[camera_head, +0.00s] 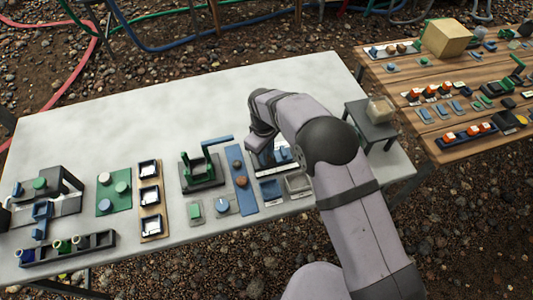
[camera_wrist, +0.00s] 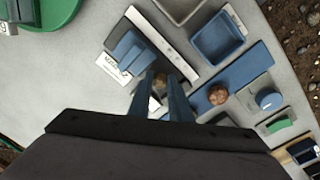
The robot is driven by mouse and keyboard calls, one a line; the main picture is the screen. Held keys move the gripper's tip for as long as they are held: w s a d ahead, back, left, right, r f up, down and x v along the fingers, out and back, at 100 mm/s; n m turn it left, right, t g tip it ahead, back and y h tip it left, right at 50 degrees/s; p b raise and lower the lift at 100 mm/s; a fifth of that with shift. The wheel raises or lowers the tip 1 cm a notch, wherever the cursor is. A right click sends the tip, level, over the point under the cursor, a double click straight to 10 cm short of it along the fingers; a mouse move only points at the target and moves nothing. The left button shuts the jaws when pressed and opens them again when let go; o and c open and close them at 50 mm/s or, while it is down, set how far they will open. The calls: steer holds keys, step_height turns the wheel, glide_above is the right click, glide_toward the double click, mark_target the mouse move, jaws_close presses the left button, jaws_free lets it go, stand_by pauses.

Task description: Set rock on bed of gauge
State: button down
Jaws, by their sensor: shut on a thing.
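In the wrist view my gripper (camera_wrist: 162,82) is shut on a small brownish rock (camera_wrist: 159,84), which shows only partly between the dark fingers. The held rock is above or close to the gauge (camera_wrist: 165,38), a black and white rail with blue blocks (camera_wrist: 130,50) and a white label. I cannot tell whether the rock touches it. In the head view the gauge (camera_head: 264,166) is partly hidden by my arm, and the held rock cannot be made out. Another brown rock (camera_wrist: 218,95) lies on a blue strip beside the gauge.
The blue strip (camera_head: 243,200) and a blue tray (camera_head: 271,189) stand close to the gauge. A green post fixture (camera_head: 202,180) is to the left. A small dark stand (camera_head: 371,126) is to the right. The table's back left (camera_head: 130,115) is clear.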

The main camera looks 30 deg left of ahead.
steer(key=shift+f, duration=0.2)
steer(key=c, duration=1.6)
jaws_free()
steer(key=shift+o, duration=0.2)
steer(key=shift+w+a+r+p, duration=0.15)
steer(key=shift+r+p, duration=0.25)
steer(key=shift+r, duration=0.15)
steer(key=shift+w+a+r+p, duration=0.1)
steer(key=shift+r+p, duration=0.3)
steer(key=shift+r, duration=0.15)
steer(key=shift+s+d+r+p, duration=0.15)
steer(key=shift+r+p, duration=0.2)
steer(key=shift+r, duration=0.3)
steer(key=shift+s+d+r+p, duration=0.15)
steer(key=shift+r+p, duration=0.2)
steer(key=shift+r, duration=0.25)
steer(key=shift+w+a+r+p, duration=0.1)
steer(key=shift+a+r+p, duration=0.05)
steer(key=shift+r+p, duration=0.95)
steer(key=shift+r, duration=0.35)
